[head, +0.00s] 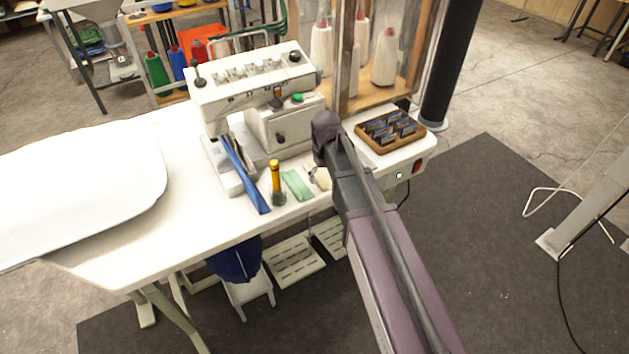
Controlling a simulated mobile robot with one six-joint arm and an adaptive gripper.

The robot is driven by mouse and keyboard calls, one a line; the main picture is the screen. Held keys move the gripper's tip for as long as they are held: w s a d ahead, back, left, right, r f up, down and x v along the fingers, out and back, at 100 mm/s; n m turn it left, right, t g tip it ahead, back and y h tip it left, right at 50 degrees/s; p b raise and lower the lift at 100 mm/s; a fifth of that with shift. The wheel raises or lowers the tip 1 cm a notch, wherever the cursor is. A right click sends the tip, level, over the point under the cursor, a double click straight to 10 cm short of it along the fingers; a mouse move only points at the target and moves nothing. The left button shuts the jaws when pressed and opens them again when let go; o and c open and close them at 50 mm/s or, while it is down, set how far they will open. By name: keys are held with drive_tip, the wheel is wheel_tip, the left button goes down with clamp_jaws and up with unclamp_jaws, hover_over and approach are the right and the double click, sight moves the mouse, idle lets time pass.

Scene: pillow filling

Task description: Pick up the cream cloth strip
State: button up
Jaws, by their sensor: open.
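A small cream cloth strip (323,180) lies on the white sewing table near its front edge, right of a green strip (297,185). My arm reaches in from the lower right, and its dark wrist is above the table. My gripper (315,174) is open and low by the cream strip, mostly hidden behind my arm. The right part of the strip is also hidden by the arm. Whether the fingers touch the strip cannot be told.
A sewing machine (260,85) stands just behind. A wooden tray (413,142) of blue packets is to the right. The table's left side holds a white pillow shape (80,185).

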drive_tip(key=shift+f+b, duration=0.3)
drive_tip(key=shift+f, duration=0.2)
drive_tip(key=shift+c, duration=0.2)
drive_tip(key=c, duration=1.2)
